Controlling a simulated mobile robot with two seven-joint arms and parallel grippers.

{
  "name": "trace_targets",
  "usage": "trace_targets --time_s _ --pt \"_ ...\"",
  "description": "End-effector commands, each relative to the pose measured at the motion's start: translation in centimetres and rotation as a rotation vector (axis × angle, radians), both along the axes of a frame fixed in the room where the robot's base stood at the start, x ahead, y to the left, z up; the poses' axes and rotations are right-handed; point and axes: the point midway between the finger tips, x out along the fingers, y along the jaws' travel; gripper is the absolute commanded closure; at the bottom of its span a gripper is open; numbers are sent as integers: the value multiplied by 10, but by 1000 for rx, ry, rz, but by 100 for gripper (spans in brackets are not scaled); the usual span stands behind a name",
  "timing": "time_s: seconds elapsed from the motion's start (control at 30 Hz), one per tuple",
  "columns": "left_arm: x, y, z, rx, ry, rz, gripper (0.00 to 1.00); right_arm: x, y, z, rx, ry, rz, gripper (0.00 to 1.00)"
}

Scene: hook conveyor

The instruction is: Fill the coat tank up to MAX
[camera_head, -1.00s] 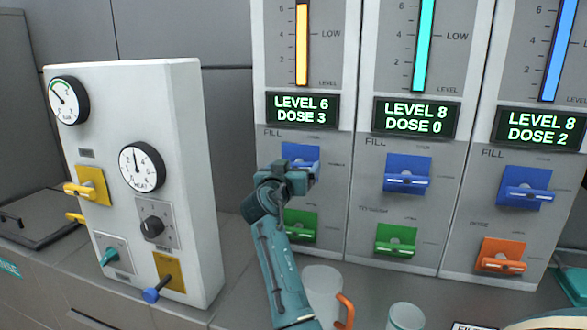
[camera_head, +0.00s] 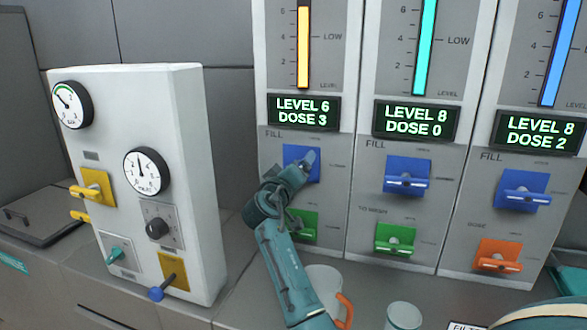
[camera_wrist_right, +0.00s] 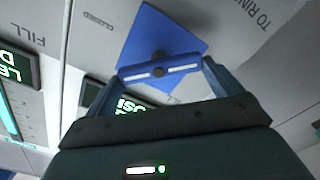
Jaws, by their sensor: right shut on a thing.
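The left panel's display (camera_head: 303,113) reads LEVEL 6, DOSE 3, below an orange level bar (camera_head: 303,45). I cannot read which tank is named coat. Below the display, a blue FILL lever on a square blue plate (camera_head: 291,154) is partly hidden by my right gripper (camera_head: 303,167). In the right wrist view, the two fingers of my right gripper (camera_wrist_right: 161,66) are at the ends of the lever's blue bar (camera_wrist_right: 182,67) and shut on it. The MAX mark is outside the view. My left gripper is not in view.
A middle panel (camera_head: 416,120) reads LEVEL 8, DOSE 0, and a right panel (camera_head: 540,132) LEVEL 8, DOSE 2. A green lever (camera_head: 303,226) sits below my gripper. A white gauge box (camera_head: 200,150) stands left; a jug (camera_head: 322,283) and a cup (camera_head: 404,317) stand in front.

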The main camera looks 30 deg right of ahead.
Motion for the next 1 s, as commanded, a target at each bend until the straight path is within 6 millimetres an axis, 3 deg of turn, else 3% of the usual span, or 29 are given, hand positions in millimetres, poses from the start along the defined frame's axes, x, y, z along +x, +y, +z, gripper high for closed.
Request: trace_targets --time_s 0.5,0.53,0.63,1.0 --pt "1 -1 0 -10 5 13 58 0 0 -3 -14 22 -2 32" --pt "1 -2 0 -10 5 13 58 0 0 -3 -14 21 -2 8" --pt "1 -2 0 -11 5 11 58 0 0 -2 -14 21 -2 0" --pt "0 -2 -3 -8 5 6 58 -6 9 -3 -13 18 2 0"
